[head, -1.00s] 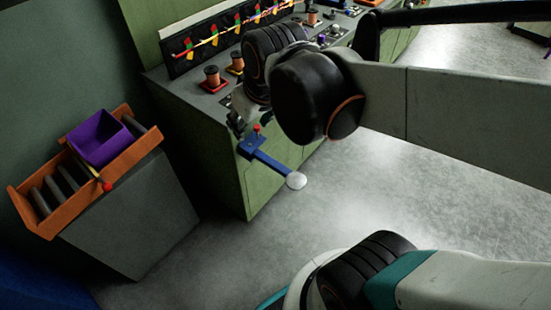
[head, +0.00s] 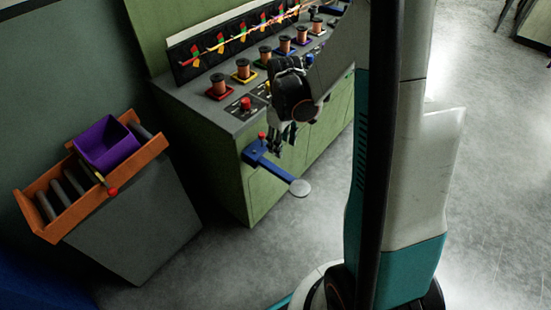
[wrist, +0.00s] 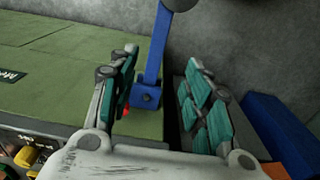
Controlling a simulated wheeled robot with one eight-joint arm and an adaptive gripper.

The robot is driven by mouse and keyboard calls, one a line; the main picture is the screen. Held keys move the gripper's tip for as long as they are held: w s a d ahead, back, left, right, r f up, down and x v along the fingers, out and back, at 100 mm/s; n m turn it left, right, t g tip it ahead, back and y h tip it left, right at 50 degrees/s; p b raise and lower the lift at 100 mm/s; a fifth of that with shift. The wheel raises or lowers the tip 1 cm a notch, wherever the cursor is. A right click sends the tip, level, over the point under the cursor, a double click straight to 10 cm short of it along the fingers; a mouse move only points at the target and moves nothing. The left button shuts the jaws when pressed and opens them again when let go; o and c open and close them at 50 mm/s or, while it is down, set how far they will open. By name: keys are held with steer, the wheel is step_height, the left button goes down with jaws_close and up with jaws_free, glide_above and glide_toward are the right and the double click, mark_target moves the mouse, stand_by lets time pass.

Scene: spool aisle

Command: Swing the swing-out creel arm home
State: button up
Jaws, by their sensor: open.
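The swing-out creel arm (head: 272,167) is a blue bar hinged at the near end corner of the green bench. It sticks out past the bench end over the floor, with a pale round disc (head: 300,188) at its tip. A red knob (head: 262,135) stands by its hinge. My gripper (head: 282,148) is open and empty, pointing down just above and right of the hinge. In the wrist view the blue arm (wrist: 155,50) shows between the two teal-padded fingers of my gripper (wrist: 162,60), nearer the left one. I see no contact. The left finger partly hides the red knob.
The green bench (head: 240,180) carries a row of copper spools (head: 243,68) and a red button (head: 246,103). A grey cabinet (head: 140,225) with an orange tray (head: 150,152) and purple bin (head: 105,148) stands left. The floor beyond the bench end is open.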

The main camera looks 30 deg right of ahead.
mark_target(283, 173)
steer(key=f+b, duration=0.3)
steer(key=f, duration=0.4)
steer(key=f+b, duration=0.2)
steer(key=f, duration=0.5)
steer(key=shift+s+d+f+b, duration=0.1)
steer(key=shift+d+f+b, duration=0.1)
steer(key=shift+f+b, duration=0.2)
jaws_close()
